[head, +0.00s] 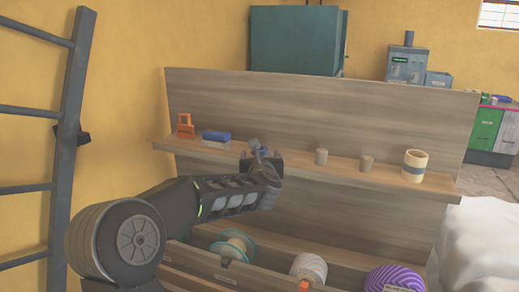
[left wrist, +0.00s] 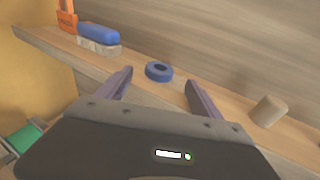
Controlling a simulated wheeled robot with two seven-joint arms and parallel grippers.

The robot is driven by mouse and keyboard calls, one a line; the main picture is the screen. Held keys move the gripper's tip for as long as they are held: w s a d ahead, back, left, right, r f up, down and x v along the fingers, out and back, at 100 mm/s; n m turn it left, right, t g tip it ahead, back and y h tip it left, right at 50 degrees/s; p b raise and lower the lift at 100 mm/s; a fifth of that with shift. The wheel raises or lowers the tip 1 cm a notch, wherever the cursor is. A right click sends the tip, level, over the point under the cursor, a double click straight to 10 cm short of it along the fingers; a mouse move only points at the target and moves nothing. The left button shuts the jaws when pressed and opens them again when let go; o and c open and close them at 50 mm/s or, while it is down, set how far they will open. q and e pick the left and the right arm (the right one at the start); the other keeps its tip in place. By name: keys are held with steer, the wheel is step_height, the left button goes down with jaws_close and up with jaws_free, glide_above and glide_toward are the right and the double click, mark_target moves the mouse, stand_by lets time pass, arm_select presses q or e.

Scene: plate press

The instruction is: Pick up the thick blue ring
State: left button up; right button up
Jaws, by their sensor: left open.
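The thick blue ring (left wrist: 159,71) lies flat on the wooden shelf in the left wrist view, its hole facing up. My left gripper (left wrist: 159,77) is open, with its two fingers apart and pointing toward the ring. The ring shows in the gap between the fingertips, and I see no contact with it. In the head view my left gripper (head: 262,163) is at the middle of the shelf's front edge and hides most of the ring. My right gripper is not in view.
On the shelf (head: 222,153), an orange clamp-like object (head: 185,125) and a blue-topped brush or block (head: 216,137) stand left. Two grey-brown cylinders (head: 321,156) (head: 367,163) and a tape roll (head: 414,166) stand right. Spools (head: 233,246) sit below. A back panel (head: 320,108) rises behind.

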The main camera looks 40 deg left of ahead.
mark_target(260, 151)
arm_select(q)
steer(key=shift+w, duration=0.1)
steer(key=p+x, duration=0.2)
steer(key=x, duration=0.2)
steer(key=shift+w+a+r, duration=0.1)
steer(key=shift+w+a, duration=0.35)
stand_by(0.5)
steer(key=c, duration=1.5)
